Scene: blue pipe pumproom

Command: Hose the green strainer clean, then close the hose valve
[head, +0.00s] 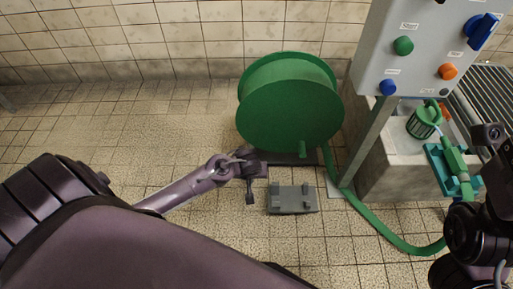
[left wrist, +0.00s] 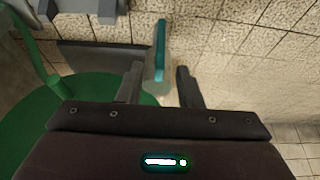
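The green strainer (head: 422,123) sits in the stone sink at the right. A green hose nozzle (head: 455,160) lies over a teal piece at the sink's front edge, its tip towards the strainer. The green hose (head: 385,229) runs to it from the green reel (head: 290,105). My left gripper (head: 250,180) is low, just in front of the reel. The left wrist view shows its fingers (left wrist: 159,88) open, with a teal bar (left wrist: 160,48), perhaps the valve lever, between and beyond them, apart from both. My right gripper (head: 490,140) is beside the nozzle; its grip is unclear.
A grey panel (head: 425,60) with coloured buttons and a blue knob (head: 482,30) stands on a post before the sink (head: 385,170). A grey bracketed plate (head: 292,199) lies on the floor near my left gripper. The tiled floor at left is clear.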

